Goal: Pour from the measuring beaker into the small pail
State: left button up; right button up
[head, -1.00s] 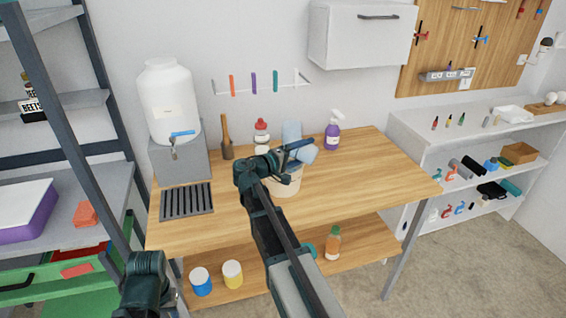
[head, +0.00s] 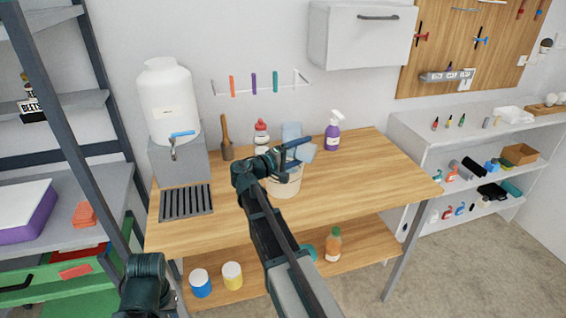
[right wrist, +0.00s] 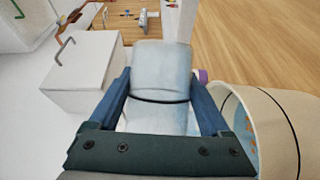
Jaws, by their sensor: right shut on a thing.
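My right gripper (head: 291,152) is shut on the pale blue measuring beaker (head: 305,153), holding it tilted above the small pail. In the right wrist view the beaker (right wrist: 160,72) sits between the two blue fingers. The cream pail (head: 287,184) stands on the wooden table, partly hidden by my right arm. In the right wrist view the pail's (right wrist: 288,112) open mouth lies just right of the beaker, and some blue shows inside it. I cannot tell whether liquid is flowing. My left arm shows at the lower left, with its gripper out of view.
A white dispenser jug (head: 167,100) on a grey stand and a dark drip grate (head: 185,202) are at the table's left. A red-capped bottle (head: 261,136) and purple spray bottle (head: 332,135) stand behind the pail. The table's right side (head: 380,175) is clear.

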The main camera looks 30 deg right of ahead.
jog(key=shift+w+a+r+n, duration=0.15)
jog(key=shift+r+n, duration=0.15)
jog(key=shift+n, duration=0.2)
dwell(0.5)
